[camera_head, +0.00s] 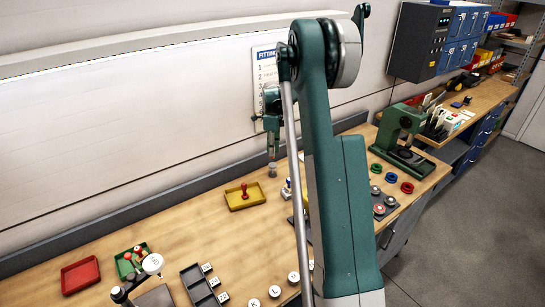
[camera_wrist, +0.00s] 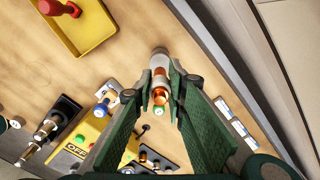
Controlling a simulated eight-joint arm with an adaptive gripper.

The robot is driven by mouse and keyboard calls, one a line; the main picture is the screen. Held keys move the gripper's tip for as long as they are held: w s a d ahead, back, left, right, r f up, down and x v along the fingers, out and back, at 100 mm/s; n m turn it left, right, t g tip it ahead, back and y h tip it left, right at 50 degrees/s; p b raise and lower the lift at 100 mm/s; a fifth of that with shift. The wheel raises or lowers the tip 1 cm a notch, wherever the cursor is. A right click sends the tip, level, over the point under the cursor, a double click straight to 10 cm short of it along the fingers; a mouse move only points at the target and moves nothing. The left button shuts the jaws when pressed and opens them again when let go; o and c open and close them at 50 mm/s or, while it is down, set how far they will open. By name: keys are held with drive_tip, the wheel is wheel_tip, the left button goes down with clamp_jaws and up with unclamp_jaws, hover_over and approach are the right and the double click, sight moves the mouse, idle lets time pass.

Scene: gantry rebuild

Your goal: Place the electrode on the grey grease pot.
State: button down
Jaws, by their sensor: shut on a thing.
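My gripper (camera_wrist: 161,76) has green fingers and is shut on the electrode (camera_wrist: 161,97), a small copper-coloured piece. In the head view my gripper (camera_head: 272,153) hangs low over the back of the bench, pointing down. The grey grease pot (camera_head: 272,170) stands on the bench directly below it. In the wrist view a pale grey cylindrical form (camera_wrist: 160,60) shows in line with the electrode, just past the fingertips. I cannot tell whether the electrode touches the pot. The fingers hide part of the electrode.
A yellow tray (camera_head: 231,203) with a red-handled piece (camera_head: 245,190) lies just left of the pot. A red tray (camera_head: 80,275) is farther left. A green press (camera_head: 402,135) stands to the right. A yellow box (camera_wrist: 83,148) shows in the wrist view. Bare bench lies around the yellow tray.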

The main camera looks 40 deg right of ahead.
drive_tip(key=shift+f, duration=1.85)
drive_tip(key=shift+f, duration=0.2)
drive_tip(key=c, duration=2.3)
unclamp_jaws()
drive_tip(key=shift+r, duration=0.15)
wheel_tip(320, 180, up, 12)
drive_tip(key=shift+r, duration=0.1)
